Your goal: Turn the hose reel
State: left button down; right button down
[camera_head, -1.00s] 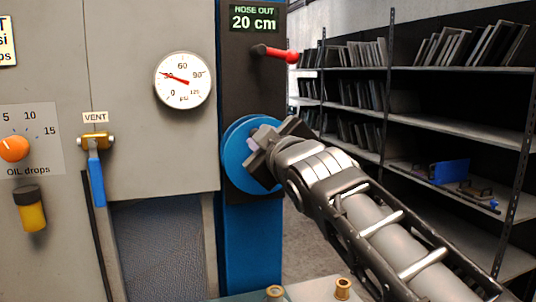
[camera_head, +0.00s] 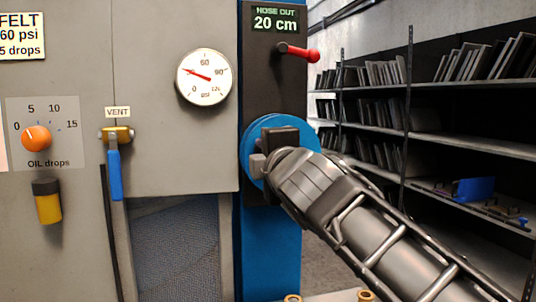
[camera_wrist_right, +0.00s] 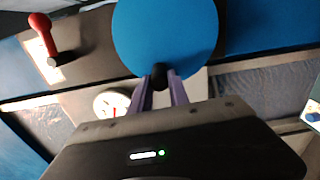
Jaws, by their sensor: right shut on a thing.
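The blue hose reel (camera_head: 252,142) is a round disc on the dark panel of the blue column. My right gripper (camera_head: 268,152) is in front of it and covers much of its face. In the right wrist view the reel's disc (camera_wrist_right: 165,35) fills the top middle, and the gripper's fingers (camera_wrist_right: 160,88) are shut on a small black knob (camera_wrist_right: 160,71) at its edge. The display (camera_head: 276,20) above reads HOSE OUT 20 cm. My left gripper is not in view.
A red-handled lever (camera_head: 298,52) sticks out above the reel. A pressure gauge (camera_head: 204,77), a blue vent lever (camera_head: 115,172) and an orange oil dial (camera_head: 37,138) are on the grey panel. Shelves (camera_head: 440,145) stand at the right.

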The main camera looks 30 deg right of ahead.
jog(key=shift+a+f+n, duration=0.1)
jog(key=shift+f+n, duration=0.15)
jog(key=shift+n, duration=0.15)
jog(key=c, duration=1.2)
grip_release()
jog(key=shift+c, duration=0.2)
jog(key=b+v, duration=0.1)
jog(key=v, duration=0.6)
jog(key=shift+s+a, duration=0.15)
jog(key=shift+s, duration=0.2)
